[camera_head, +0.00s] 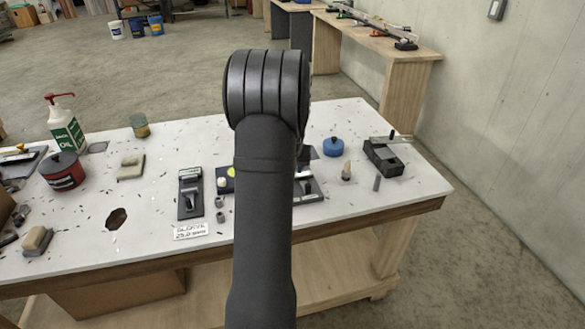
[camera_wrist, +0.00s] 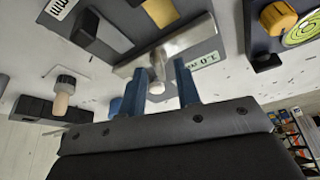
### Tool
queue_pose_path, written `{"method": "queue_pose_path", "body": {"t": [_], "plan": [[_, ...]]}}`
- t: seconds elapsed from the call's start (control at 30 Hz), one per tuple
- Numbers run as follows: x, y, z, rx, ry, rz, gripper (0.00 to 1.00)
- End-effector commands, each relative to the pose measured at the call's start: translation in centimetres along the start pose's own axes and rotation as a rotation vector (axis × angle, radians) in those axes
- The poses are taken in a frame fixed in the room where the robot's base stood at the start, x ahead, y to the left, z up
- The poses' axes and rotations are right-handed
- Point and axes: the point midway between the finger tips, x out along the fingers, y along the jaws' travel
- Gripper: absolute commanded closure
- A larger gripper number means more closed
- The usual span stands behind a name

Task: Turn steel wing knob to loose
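In the wrist view, my gripper (camera_wrist: 159,68) has two blue fingers standing apart. A small pale, rounded metal part (camera_wrist: 157,86), which may be the steel wing knob, shows between them. It sits by a steel bar (camera_wrist: 178,42) on a dark grey plate. I cannot tell whether the fingers touch it. In the head view, my arm covers the gripper and most of this fixture; only the right part of a dark plate with a steel piece (camera_head: 308,188) shows beside the arm.
On the white table (camera_head: 340,212), a similar dark plate with a latch (camera_head: 190,193) lies left of my arm. A blue round container (camera_head: 333,147), a wood-tipped piece (camera_head: 346,172) and a black block (camera_head: 384,157) stand to the right. A red pot (camera_head: 63,172) and oil bottle (camera_head: 66,128) are far left.

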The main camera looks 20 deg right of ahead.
Motion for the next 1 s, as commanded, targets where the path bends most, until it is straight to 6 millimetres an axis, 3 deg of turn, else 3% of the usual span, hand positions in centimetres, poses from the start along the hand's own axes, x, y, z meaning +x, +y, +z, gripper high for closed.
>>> {"method": "queue_pose_path", "body": {"t": [0.33,0.5,0.77,1.0], "plan": [[0.34,0.0,-0.02,0.0,0.0,0.0,0.7],[0.33,0.0,-0.01,0.0,0.0,0.0,1.0],[0.32,0.05,-0.01,-0.015,-0.001,-0.006,1.0],[0.32,0.15,-0.01,-0.128,-0.002,-0.054,1.0]]}}
